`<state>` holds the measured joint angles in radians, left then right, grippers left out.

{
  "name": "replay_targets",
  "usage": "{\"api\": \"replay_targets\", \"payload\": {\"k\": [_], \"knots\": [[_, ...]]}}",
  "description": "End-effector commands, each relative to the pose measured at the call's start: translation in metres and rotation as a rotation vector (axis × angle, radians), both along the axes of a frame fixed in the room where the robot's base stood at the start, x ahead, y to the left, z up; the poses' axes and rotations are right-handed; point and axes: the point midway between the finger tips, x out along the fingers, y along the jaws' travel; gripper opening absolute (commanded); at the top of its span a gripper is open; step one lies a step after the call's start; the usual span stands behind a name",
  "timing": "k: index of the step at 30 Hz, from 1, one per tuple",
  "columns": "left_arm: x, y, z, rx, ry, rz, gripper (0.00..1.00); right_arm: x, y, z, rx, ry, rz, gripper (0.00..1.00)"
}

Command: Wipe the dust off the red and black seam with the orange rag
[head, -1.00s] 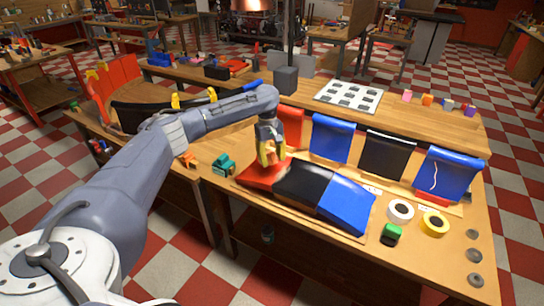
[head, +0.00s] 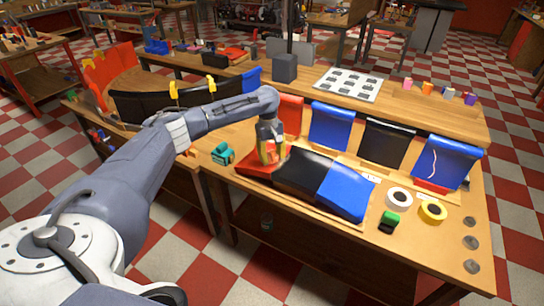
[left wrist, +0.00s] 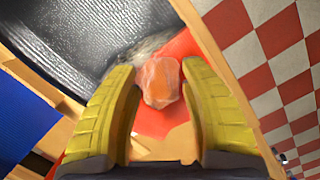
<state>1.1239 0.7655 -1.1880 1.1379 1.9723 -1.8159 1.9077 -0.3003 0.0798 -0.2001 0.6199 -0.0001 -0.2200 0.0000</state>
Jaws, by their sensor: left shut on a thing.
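The curved panel on the near bench has a red section (head: 255,170), a black section (head: 300,172) and a blue section (head: 346,192). My left gripper (head: 270,158) is over the red section, close to its seam with the black one. Its yellow fingers are shut on the orange rag (left wrist: 160,82), which shows between the fingertips in the left wrist view. Grey dust (left wrist: 142,48) lies along the red and black seam just beyond the rag there. I cannot tell whether the rag touches the panel. My right gripper is not in view.
A white tape roll (head: 398,200), a yellow tape roll (head: 433,210) and a green and black block (head: 389,221) lie right of the panel. A teal object (head: 223,153) stands to its left. Red, blue and black sheets hang behind the panel (head: 386,143).

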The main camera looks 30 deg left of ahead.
Motion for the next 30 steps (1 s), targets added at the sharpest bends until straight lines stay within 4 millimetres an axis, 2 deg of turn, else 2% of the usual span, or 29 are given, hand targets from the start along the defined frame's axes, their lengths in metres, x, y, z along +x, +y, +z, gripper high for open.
{"api": "replay_targets", "payload": {"k": [30], "knots": [[0.000,-0.002,-0.011,0.001,-0.001,0.000,0.17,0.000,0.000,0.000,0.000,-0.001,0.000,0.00]]}}
